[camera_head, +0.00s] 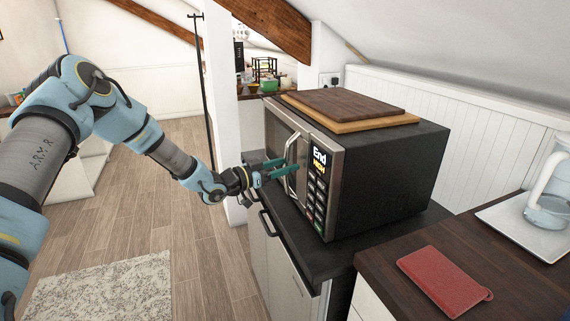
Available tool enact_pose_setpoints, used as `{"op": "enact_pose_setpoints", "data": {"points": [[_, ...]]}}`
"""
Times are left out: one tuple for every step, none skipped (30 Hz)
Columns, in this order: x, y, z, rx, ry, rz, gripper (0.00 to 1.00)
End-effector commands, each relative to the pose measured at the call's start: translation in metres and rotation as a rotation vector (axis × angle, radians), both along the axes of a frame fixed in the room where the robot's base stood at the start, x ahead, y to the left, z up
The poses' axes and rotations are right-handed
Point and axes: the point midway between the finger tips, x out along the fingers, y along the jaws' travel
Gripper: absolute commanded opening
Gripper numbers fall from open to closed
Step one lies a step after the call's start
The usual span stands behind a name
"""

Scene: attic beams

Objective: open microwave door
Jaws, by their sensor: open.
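The microwave (392,171) is a black box with a steel-framed front, standing on a dark counter. Its door (278,138) is shut and faces left. A curved metal door handle (292,164) runs upright beside the control panel (317,182), whose display reads "End". My gripper (280,169) comes in from the left with its green fingers open. The fingers reach to the handle, one a little above the other. I cannot tell whether they touch it or sit around it. The gripper hides part of the door's lower middle.
Two wooden boards (343,105) lie on top of the microwave. The dark counter (330,262) beneath has cabinet doors with handles. A red notebook (445,281) and a glass kettle (549,190) are at right. A white post (222,90) stands behind.

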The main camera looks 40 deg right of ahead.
Motion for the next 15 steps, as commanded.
{"op": "enact_pose_setpoints", "data": {"points": [[0.0,0.0,-0.0002,0.0,0.0,0.0,0.52],[0.0,0.0,-0.0002,0.0,0.0,0.0,0.52],[0.0,0.0001,-0.0002,0.0,0.0,0.0,0.52],[0.0,0.0001,-0.0002,0.0,0.0,0.0,0.52],[0.0,0.0002,-0.0002,0.0,0.0,0.0,0.5],[0.0001,0.0002,-0.0002,0.0,0.0,0.0,0.45],[0.0002,0.0003,-0.0001,0.0,0.0,0.0,0.42],[0.0001,0.0003,-0.0001,0.0,0.0,0.0,0.39],[0.0002,0.0003,-0.0001,0.0,0.0,0.0,0.34],[0.0002,0.0003,-0.0001,0.0,0.0,0.0,0.31],[0.0002,0.0003,0.0,0.0,0.0,0.0,0.27],[0.0002,0.0004,0.0,0.0,0.0,0.0,0.23],[0.0002,0.0004,0.0,0.0,0.0,0.0,0.19],[0.0002,0.0004,0.0,0.0,0.0,0.0,0.16],[0.0002,0.0004,0.0,0.0,0.0,0.0,0.12]]}}
